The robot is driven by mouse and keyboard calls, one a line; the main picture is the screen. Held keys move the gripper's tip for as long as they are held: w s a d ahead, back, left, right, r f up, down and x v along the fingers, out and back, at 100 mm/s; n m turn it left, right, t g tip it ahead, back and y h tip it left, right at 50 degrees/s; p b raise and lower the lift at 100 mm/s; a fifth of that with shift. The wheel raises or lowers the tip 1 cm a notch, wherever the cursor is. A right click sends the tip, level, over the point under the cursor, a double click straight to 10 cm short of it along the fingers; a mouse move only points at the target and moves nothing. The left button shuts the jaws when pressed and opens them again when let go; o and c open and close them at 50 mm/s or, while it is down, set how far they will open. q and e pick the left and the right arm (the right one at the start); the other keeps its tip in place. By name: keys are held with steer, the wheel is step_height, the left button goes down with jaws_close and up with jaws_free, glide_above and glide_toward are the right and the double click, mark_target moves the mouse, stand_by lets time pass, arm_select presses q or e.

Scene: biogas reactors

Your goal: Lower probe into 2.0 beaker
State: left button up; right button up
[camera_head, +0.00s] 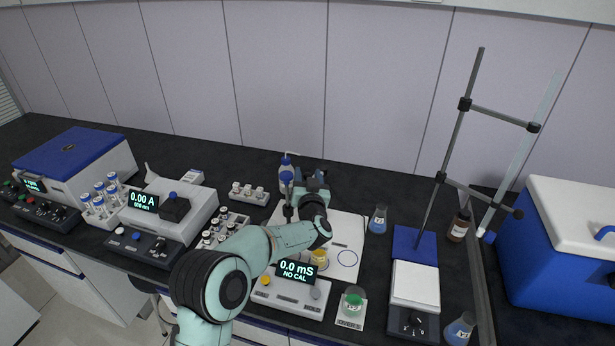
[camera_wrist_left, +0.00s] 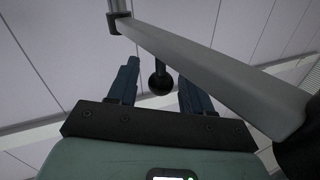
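My left gripper (camera_head: 311,178) is above the white base plate (camera_head: 345,228) behind the conductivity meter (camera_head: 290,286), which reads 0.0 mS, NO CAL. In the left wrist view, its two fingers stand apart, with a dark round knob (camera_wrist_left: 160,83) between them and gaps on both sides. A grey bar (camera_wrist_left: 200,62) crosses close in front. A beaker with yellow liquid (camera_head: 320,259) sits on the plate, partly hidden by my arm. No 2.0 label is legible.
A tall clamp stand (camera_head: 452,150) and blue cooler (camera_head: 560,265) are at the right. Vial racks (camera_head: 222,228) are at the left. A marked circle (camera_head: 347,258) is empty.

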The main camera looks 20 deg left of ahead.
arm_select(q)
steer(key=shift+s+d, duration=0.1)
steer(key=shift+s, duration=0.15)
steer(key=b+v, duration=0.3)
steer(key=v, duration=1)
steer(key=shift+b, duration=0.3)
arm_select(e)
steer(key=s+f, duration=0.1)
steer(key=f, duration=0.2)
steer(key=s+f, duration=0.1)
steer(key=shift+s+f, duration=0.15)
steer(key=shift+s, duration=0.2)
arm_select(q)
steer(key=shift+o, duration=1)
steer(key=m+t+h+b, duration=0.2)
steer(key=h+b, duration=0.4)
steer(key=b, duration=0.2)
glide_toward(284, 180)
steer(key=w, duration=0.3)
steer(key=w+a, duration=0.1)
steer(key=w, duration=0.7)
steer(key=shift+w+a, duration=0.2)
steer(key=shift+a, duration=0.1)
arm_select(e)
step_height(284, 180, down, 8)
steer(key=s, duration=0.1)
steer(key=shift+s, duration=0.25)
